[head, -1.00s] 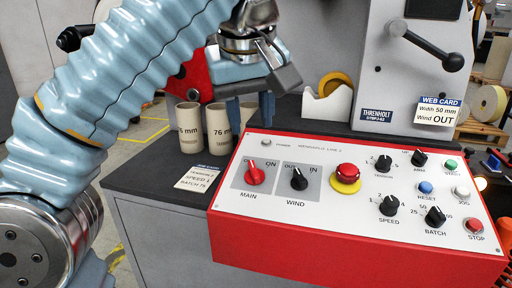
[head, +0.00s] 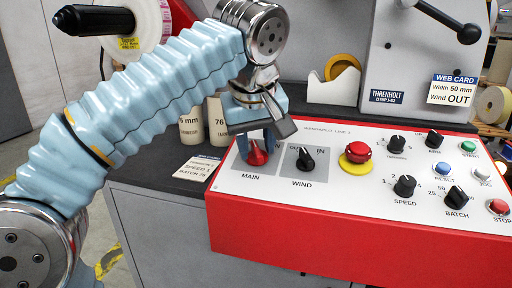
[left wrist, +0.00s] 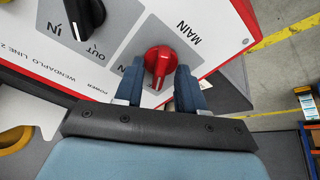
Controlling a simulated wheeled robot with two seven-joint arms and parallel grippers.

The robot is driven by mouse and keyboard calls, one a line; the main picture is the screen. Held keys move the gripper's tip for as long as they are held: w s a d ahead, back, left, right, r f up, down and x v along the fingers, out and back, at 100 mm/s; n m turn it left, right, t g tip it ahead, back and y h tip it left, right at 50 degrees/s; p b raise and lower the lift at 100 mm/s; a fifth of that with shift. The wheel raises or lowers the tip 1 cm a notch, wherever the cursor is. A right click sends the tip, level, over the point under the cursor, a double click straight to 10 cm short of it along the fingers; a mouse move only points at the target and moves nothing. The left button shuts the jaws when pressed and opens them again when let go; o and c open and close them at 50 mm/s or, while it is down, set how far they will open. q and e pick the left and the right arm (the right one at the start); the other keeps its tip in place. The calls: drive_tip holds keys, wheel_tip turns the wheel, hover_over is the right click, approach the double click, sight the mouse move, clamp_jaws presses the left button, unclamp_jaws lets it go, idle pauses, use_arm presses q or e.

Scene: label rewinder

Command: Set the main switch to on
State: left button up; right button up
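The main switch is a red rotary knob (head: 257,154) above the word MAIN on the sloped white control panel (head: 330,185). In the left wrist view the red knob (left wrist: 160,62) lies between and just beyond my two blue fingertips. My right gripper is out of view.
The black WIND knob (head: 305,158) stands close to the right of the main switch. A red emergency button (head: 357,152) and several knobs and buttons are farther right. Cardboard cores (head: 190,125) and a printed card (head: 197,168) are on the dark tabletop to the left.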

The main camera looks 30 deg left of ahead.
use_arm(q)
clamp_jaws()
drive_tip(key=shift+m, duration=0.3)
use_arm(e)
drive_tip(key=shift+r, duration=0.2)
use_arm(q)
drive_tip(key=shift+r+m+p, duration=0.1)
drive_tip(key=shift+m+p, duration=0.6)
drive_tip(key=shift+m, duration=0.2)
drive_tip(key=m+p, duration=0.1)
drive_tip(key=m, duration=0.2)
drive_tip(key=shift+a+m+h+p, duration=0.1)
drive_tip(key=shift+m+h+p, duration=0.2)
drive_tip(key=shift+h, duration=0.1)
drive_tip(key=m+p, duration=0.1)
drive_tip(key=m, duration=0.2)
drive_tip(key=shift+h, duration=0.3)
drive_tip(key=shift+m+p, duration=0.65)
drive_tip(key=shift+m, duration=0.85)
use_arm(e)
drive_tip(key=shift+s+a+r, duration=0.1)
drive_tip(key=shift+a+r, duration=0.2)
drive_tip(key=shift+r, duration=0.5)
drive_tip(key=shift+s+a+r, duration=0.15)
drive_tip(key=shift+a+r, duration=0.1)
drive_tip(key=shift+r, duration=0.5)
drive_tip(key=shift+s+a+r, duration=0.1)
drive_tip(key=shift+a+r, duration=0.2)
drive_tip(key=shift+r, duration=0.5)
